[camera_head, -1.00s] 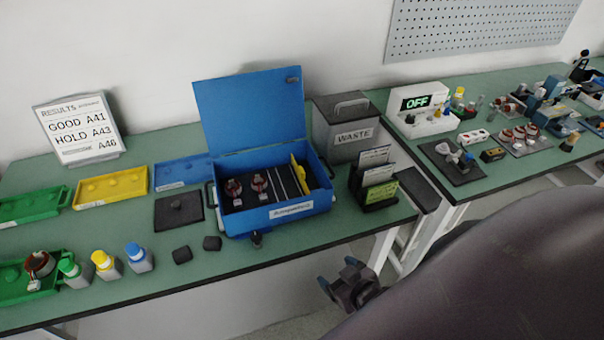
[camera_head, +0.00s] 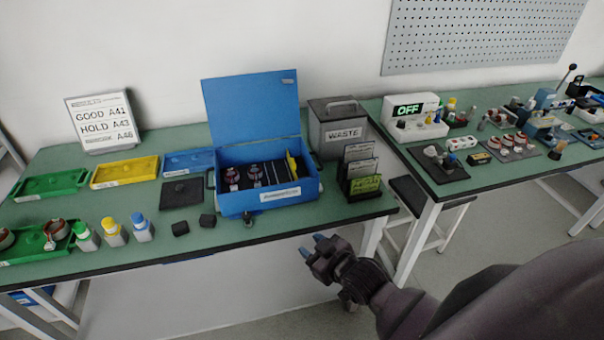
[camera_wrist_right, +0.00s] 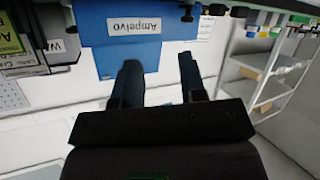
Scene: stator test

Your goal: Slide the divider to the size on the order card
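The blue box (camera_head: 262,202) stands on the green table with its lid (camera_head: 250,112) open. Inside are two round dark-red and silver parts (camera_head: 243,175), thin pale upright strips and a yellow divider-like plate (camera_head: 292,165) near the right wall. A black rack to its right holds several cards, the front one yellow-green (camera_head: 365,184); I cannot read the size. My right gripper (camera_head: 313,246) is open and empty, in front of the table edge below the box. In the right wrist view its fingers (camera_wrist_right: 160,82) are apart, with the box's labelled front (camera_wrist_right: 134,23) beyond. My left gripper is not shown.
The waste bin (camera_head: 337,129) stands behind the rack. Yellow (camera_head: 124,171) and green trays are further left. A second table with devices stands right, past a gap.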

